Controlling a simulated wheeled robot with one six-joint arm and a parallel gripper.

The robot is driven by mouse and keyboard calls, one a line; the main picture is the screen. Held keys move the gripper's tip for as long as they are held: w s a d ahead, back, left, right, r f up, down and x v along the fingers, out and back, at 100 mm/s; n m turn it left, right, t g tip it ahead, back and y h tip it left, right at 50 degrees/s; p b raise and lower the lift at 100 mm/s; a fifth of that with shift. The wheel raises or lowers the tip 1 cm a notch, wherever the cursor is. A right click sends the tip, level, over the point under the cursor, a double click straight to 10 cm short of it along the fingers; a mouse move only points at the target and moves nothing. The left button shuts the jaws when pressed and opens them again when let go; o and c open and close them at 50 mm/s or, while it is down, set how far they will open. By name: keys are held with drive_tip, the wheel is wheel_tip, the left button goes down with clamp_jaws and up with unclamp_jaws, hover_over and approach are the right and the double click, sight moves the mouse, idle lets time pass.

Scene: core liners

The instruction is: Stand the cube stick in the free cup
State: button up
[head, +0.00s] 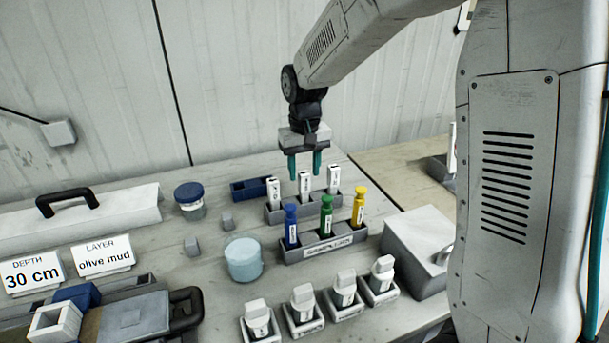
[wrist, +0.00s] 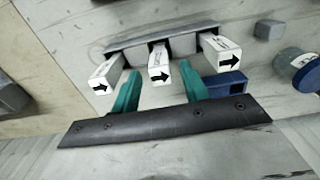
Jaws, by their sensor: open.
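Three white square sticks with arrow labels stand in a grey rack (head: 283,215): left (head: 273,190), middle (head: 305,186) and right (head: 333,180). They also show in the wrist view, with the middle one (wrist: 160,68) between my fingers in the picture. My gripper (head: 304,164) is open and empty, pointing down just above the middle stick. Four small grey cups stand in front, each with a pale piece in it, such as the leftmost (head: 262,335) and the rightmost (head: 380,292). I cannot tell which stick is the cube stick, and I make out no clearly empty cup.
Blue (head: 291,228), green (head: 326,217) and yellow (head: 359,206) tubes stand in a labelled rack before the sticks. A dark blue tray (head: 250,189) lies behind left. A light blue jar (head: 244,260) and small grey cubes stand left; a grey box (head: 415,240) stands right.

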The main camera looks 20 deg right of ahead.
wheel_tip(320, 180, up, 10)
drive_tip(key=s+d+r, duration=0.1)
drive_tip(key=s+r, duration=0.1)
drive_tip(key=s, duration=0.7)
drive_tip(key=s+d+r, duration=0.1)
drive_tip(key=s+r, duration=0.1)
drive_tip(key=s, duration=0.7)
drive_tip(key=s+d+f+t, duration=0.1)
drive_tip(key=s+f, duration=0.3)
drive_tip(key=s, duration=1)
drive_tip(key=shift+f, duration=0.15)
